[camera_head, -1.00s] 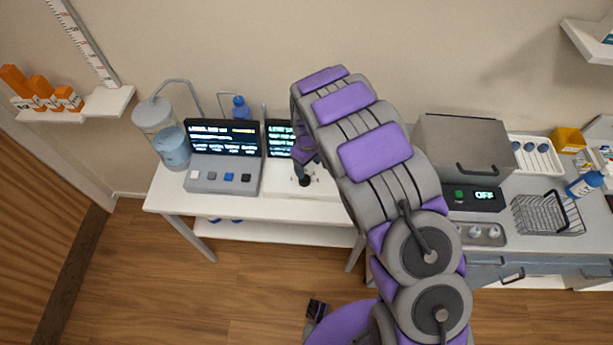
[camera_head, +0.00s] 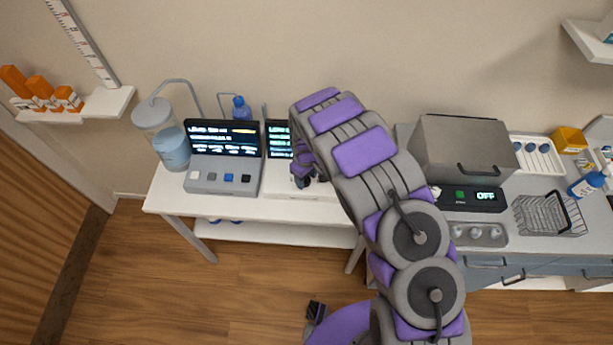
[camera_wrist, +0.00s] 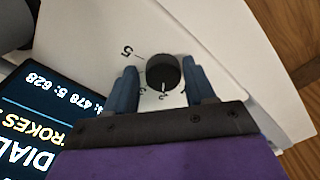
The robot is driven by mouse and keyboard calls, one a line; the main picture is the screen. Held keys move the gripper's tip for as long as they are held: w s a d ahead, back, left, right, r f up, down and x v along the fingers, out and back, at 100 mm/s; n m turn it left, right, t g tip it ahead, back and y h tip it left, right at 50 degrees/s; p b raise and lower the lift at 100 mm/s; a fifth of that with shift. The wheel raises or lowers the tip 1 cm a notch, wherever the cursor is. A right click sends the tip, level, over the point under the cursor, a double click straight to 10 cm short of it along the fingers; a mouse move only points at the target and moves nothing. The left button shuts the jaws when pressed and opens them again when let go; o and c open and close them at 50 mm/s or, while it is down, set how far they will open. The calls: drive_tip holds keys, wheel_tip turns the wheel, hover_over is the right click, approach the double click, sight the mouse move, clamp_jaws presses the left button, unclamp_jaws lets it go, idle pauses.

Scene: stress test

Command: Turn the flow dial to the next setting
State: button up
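The flow dial is a round black knob (camera_wrist: 164,71) on a white panel (camera_wrist: 100,38) in the wrist view. Its white pointer line faces the lower edge of the picture, towards the printed marks; a 5 is readable to its left. My gripper (camera_wrist: 163,82) is open, with one blue finger on each side of the knob and a narrow gap at each side. In the head view my gripper (camera_head: 303,178) is low over the white device, and the dial is hidden behind it. The device's dark screen (camera_head: 279,139) stands behind.
A grey console (camera_head: 222,178) with buttons and a screen stands left of the white device, beside a water container (camera_head: 170,148). A blue bottle (camera_head: 241,108) is behind. A grey oven-like box (camera_head: 462,150) and a wire basket (camera_head: 549,215) are on the right counter.

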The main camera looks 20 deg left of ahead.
drive_tip(key=shift+a+f, duration=0.15)
drive_tip(key=shift+a, duration=0.45)
drive_tip(key=c, duration=0.5)
drive_tip(key=shift+d, duration=0.15)
drive_tip(key=shift+c, duration=1.1)
drive_tip(key=shift+d, duration=0.1)
drive_tip(key=shift+d, duration=0.15)
